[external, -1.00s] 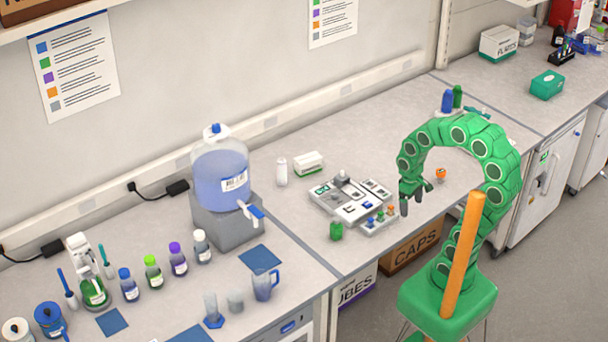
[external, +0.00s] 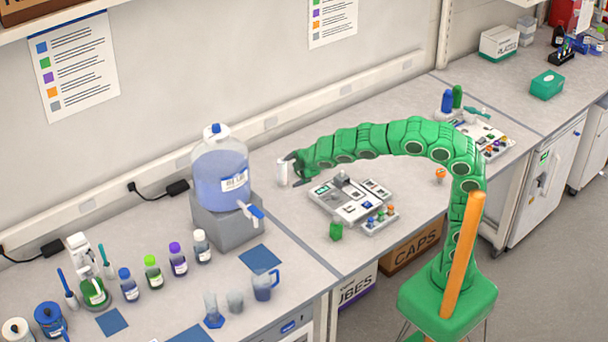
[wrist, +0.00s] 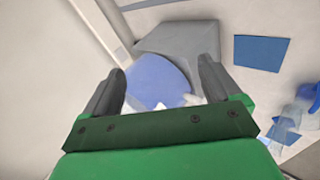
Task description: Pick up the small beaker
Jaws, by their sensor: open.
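The small beaker (external: 235,301) looks like a small, clear grey cup standing upright on the front left bench. It stands between a clear cylinder with a blue foot (external: 212,312) and a blue handled jug (external: 265,287). My gripper (external: 297,172) is open and empty over the back of the bench, close to a white bottle (external: 281,173), well behind and right of the beaker. I cannot tell if it touches the bottle. In the wrist view my gripper's dark fingers (wrist: 161,72) are apart. Clear and blue vessels overlap at the right edge there; I cannot single out the beaker.
A large blue-filled carboy (external: 221,178) on a grey stand (external: 228,224) rises between my gripper and the beaker. A blue mat (external: 260,258) lies behind the jug. Several capped bottles stand farther left. A grey device panel (external: 350,205) and a green block (external: 336,231) lie below my arm.

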